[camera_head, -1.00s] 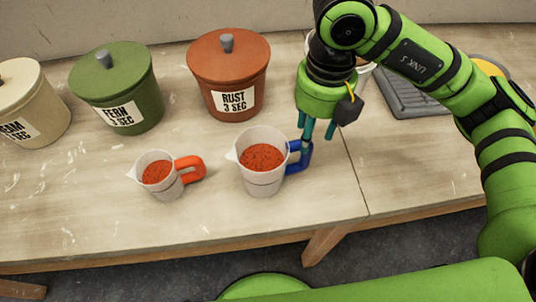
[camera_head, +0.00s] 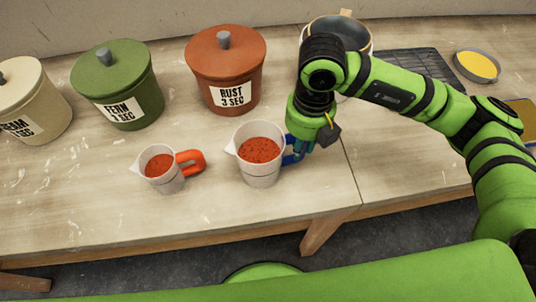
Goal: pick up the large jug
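The large jug (camera_head: 261,172) is a clear, pale measuring jug with a blue handle (camera_head: 291,158) on its right side. It stands upright on the table and holds reddish-orange granules. My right gripper (camera_head: 301,147), with teal fingers, is at the blue handle and overlaps it from above. The gripper body hides much of the fingers, so I cannot tell whether they are shut on the handle. A smaller jug (camera_head: 163,183) with an orange handle and similar contents stands to the left. My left gripper is not in view.
Lidded canisters in rust (camera_head: 226,70), green (camera_head: 116,85) and cream (camera_head: 33,100) stand behind the jugs. A pot (camera_head: 337,31), a dark rack (camera_head: 412,65) and a yellow-filled dish (camera_head: 477,66) are at back right. The table front (camera_head: 150,230) is clear.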

